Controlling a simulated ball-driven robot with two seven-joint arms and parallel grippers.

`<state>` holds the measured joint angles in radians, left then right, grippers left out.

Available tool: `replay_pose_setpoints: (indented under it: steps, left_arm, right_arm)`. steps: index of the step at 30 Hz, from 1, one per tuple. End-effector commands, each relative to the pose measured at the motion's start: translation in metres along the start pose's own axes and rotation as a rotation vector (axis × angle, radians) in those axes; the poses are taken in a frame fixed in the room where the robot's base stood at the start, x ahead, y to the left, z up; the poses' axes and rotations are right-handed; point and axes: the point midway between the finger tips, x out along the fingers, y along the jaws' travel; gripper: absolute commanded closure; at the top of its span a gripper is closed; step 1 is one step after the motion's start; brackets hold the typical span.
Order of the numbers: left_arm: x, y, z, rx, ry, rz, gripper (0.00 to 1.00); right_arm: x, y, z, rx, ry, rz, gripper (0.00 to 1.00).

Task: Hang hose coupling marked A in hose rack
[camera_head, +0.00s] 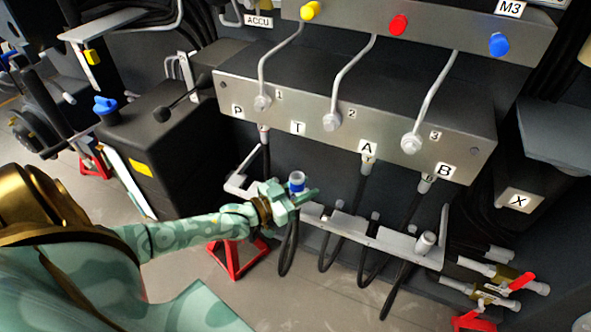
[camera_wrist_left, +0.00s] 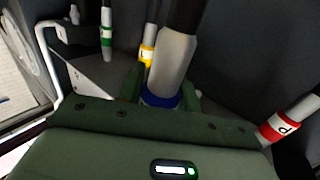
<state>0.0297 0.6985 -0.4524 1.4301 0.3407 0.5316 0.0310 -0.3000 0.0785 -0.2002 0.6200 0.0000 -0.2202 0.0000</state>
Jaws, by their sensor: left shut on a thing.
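My left gripper (camera_head: 296,193) is shut on a pale grey hose coupling with a blue band (camera_head: 297,180). In the left wrist view the coupling (camera_wrist_left: 174,62) stands between the green fingers (camera_wrist_left: 160,97), with a dark hose at its top end; I cannot read a letter on its band. The grey hose rack (camera_head: 390,241) is a long metal bar under the valve block; the gripper is in front of its left part. A label A (camera_head: 367,147) is on the block, above a connected hose end (camera_head: 368,163). My right gripper is not in view.
Hoses hang beneath the rack. The wrist view shows couplings with green (camera_wrist_left: 106,42), yellow (camera_wrist_left: 147,52) and red (camera_wrist_left: 277,127) bands nearby. A black box (camera_head: 165,140) stands left; red-handled valves (camera_head: 500,285) are lower right.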

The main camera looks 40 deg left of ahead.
Motion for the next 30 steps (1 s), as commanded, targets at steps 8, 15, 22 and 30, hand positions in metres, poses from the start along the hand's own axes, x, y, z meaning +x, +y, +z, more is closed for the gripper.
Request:
replay_pose_setpoints:
  steps: [8,15,22,30]
  left_arm:
    - [0.021,0.03,-0.004,-0.002,0.006,0.0,1.0]
    - [0.036,0.052,-0.003,-0.001,0.005,-0.001,1.0]
    - [0.039,0.056,-0.002,0.001,0.003,0.0,1.0]
    - [0.039,0.056,0.006,0.0,0.002,0.0,1.0]
  right_arm:
    - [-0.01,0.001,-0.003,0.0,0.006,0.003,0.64]
    - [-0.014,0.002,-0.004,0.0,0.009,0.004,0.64]
    - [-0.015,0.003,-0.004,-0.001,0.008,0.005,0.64]
    - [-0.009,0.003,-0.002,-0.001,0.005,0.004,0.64]
